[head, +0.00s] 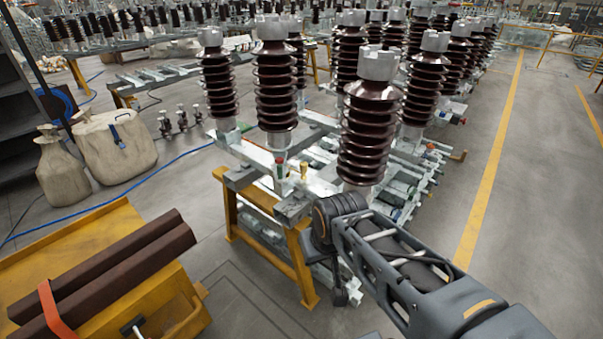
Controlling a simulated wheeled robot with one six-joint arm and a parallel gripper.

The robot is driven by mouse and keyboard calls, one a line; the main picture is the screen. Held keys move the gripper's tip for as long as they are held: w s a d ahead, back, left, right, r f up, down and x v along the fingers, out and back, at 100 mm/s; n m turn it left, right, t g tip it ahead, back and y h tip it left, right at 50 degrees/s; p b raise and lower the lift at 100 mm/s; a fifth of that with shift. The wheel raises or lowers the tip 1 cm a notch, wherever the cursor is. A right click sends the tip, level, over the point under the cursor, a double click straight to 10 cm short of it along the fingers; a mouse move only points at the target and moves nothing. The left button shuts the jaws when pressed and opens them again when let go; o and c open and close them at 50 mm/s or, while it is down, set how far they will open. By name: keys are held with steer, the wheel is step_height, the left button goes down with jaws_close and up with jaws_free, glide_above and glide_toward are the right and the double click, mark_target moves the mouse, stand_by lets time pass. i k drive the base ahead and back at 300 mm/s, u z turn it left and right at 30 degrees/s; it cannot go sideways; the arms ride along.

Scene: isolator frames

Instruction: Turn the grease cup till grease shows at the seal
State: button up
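A small brass-yellow fitting (303,170) stands upright on the near end of the metal isolator frame (262,157); it looks like the grease cup, but is too small to be sure. Beside it on the left is a small red-topped part (279,162) with green below. No grease or seal can be made out. My arm reaches in from the lower right, its wrist to the right of and nearer than the fitting. What looks like my gripper (341,290) hangs below the wrist, dark and apart from the fitting. Its fingers cannot be made out.
Tall brown ribbed insulators (371,130) rise from the frame, close behind my wrist. The frame rests on a yellow trestle (268,250). A yellow cart (95,260) with dark bars is at lower left. Two canvas bags (115,145) stand behind it. A floor aisle is clear at right.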

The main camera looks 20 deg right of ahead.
mark_target(303, 167)
steer(key=u, duration=0.9)
steer(key=i, duration=0.85)
steer(key=z, duration=1.65)
steer(key=i, duration=0.45)
